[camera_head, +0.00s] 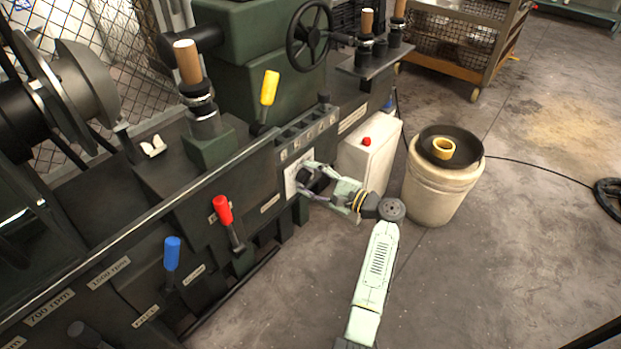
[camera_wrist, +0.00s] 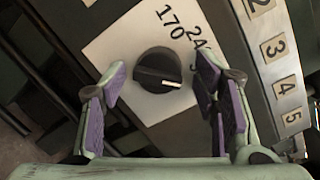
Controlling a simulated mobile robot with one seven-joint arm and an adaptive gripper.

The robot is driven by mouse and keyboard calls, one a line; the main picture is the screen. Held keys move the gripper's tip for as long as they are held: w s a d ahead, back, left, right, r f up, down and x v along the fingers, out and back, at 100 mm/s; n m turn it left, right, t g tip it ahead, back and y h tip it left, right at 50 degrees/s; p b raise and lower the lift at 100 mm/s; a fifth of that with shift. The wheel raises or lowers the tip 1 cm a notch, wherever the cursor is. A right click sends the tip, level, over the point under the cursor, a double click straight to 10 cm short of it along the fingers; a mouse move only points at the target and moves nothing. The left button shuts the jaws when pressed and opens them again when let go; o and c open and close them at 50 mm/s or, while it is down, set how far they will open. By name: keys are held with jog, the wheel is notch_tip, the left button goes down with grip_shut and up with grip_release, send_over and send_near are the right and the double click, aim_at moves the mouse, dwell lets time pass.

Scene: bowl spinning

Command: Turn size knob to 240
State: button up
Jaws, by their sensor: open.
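The size knob (camera_wrist: 158,70) is black and round with a white pointer line. It sits on a white dial plate (camera_wrist: 121,52) on the machine's front, and the plate also shows in the head view (camera_head: 291,184). In the wrist view the pointer aims right. The printed 170 and 240 are above and to the upper right of the knob, and the 240 is partly covered by a finger. My gripper (camera_wrist: 162,82) is open, with one purple-padded finger on each side of the knob and gaps visible. In the head view my gripper (camera_head: 316,181) is in front of the plate and hides the knob.
A numbered strip (camera_wrist: 279,62) runs beside the dial plate. The green machine has yellow (camera_head: 270,88), red (camera_head: 223,210) and blue (camera_head: 172,254) levers. A white box with a red button (camera_head: 367,141) and a bucket (camera_head: 437,190) stand to the right. The floor in front is clear.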

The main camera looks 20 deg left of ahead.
jog(key=c, duration=1.1)
jog(key=shift+n, duration=0.3)
jog(key=shift+r+n+h+b, duration=0.1)
jog(key=shift+n+h+b, duration=0.5)
jog(key=shift+n+b, duration=3.1)
jog(key=shift+r+n, duration=0.1)
jog(key=shift+n, duration=0.2)
jog(key=o, duration=1.1)
